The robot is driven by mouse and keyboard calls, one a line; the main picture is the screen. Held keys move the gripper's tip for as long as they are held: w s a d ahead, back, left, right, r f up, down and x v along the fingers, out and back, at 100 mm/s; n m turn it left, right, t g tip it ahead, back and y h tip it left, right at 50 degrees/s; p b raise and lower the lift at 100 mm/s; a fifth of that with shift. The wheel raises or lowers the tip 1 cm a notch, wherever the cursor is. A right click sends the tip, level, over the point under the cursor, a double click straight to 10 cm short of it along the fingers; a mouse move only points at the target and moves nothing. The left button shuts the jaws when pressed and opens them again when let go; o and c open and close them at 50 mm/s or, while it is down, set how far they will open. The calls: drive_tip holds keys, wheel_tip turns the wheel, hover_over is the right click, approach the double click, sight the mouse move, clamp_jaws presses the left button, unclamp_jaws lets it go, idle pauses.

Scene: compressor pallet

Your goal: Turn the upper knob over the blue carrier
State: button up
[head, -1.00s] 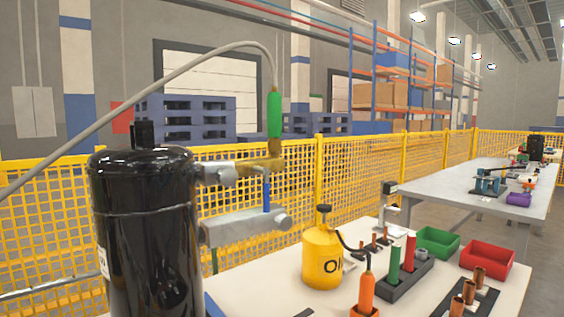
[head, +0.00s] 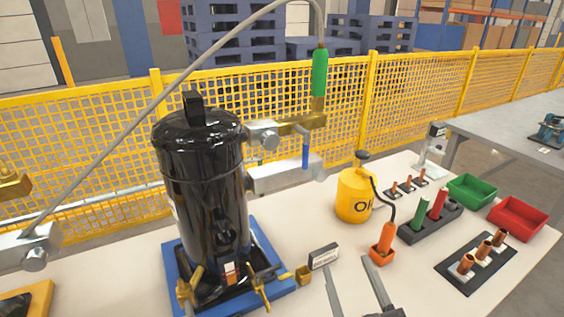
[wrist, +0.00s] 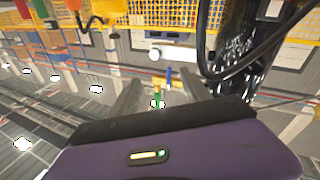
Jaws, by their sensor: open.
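The blue carrier (head: 272,249) lies on the pale bench under a tall black compressor (head: 205,190). Right of the compressor, an upper fitting with a round silver knob (head: 269,141) leads to a brass piece and a green hose end (head: 319,72). Below it is a silver block with another round knob (head: 317,170). Brass handles stand at the carrier's front, including one on the right (head: 262,287). My gripper (head: 353,272) is open and empty, its grey fingers at the lower middle, right of the carrier. In the wrist view, my gripper (wrist: 157,90) shows the green hose end (wrist: 157,98) between its fingers, in the background.
A yellow oil can (head: 355,196), an orange-handled tool (head: 384,243), a black holder with green and red handles (head: 432,228), and copper pieces (head: 484,250) stand to the right. Green (head: 472,189) and red (head: 518,217) bins lie beyond. A grey hose (head: 110,152) arches across the compressor.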

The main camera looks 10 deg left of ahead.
sight(272, 143)
drive_tip(key=w+a+r+n+g+y+p, duration=0.25)
drive_tip(key=w+a+r+n+p, duration=0.2)
drive_tip(key=r, duration=0.35)
drive_tip(key=w+a+r+n+g+y+p, duration=0.1)
drive_tip(key=w+a+r+n+y+p, duration=0.2)
drive_tip(key=w+a+r+n, duration=0.4)
drive_tip(key=shift+m+h, duration=0.25)
drive_tip(key=shift+m, duration=0.4)
drive_tip(key=shift+r+p+x, duration=0.2)
drive_tip(key=shift+p+x, duration=0.05)
drive_tip(key=shift+x, duration=0.8)
drive_tip(key=shift+r+p+x, duration=0.2)
drive_tip(key=shift+p+x, duration=0.1)
drive_tip(key=shift+x, duration=0.75)
drive_tip(key=shift+r+p+x, duration=0.2)
drive_tip(key=shift+p+x, duration=0.05)
drive_tip(key=shift+x, duration=0.8)
drive_tip(key=shift+s+a, duration=0.1)
drive_tip(key=shift+s, duration=0.05)
drive_tip(key=shift+c, duration=0.2)
clamp_jaws()
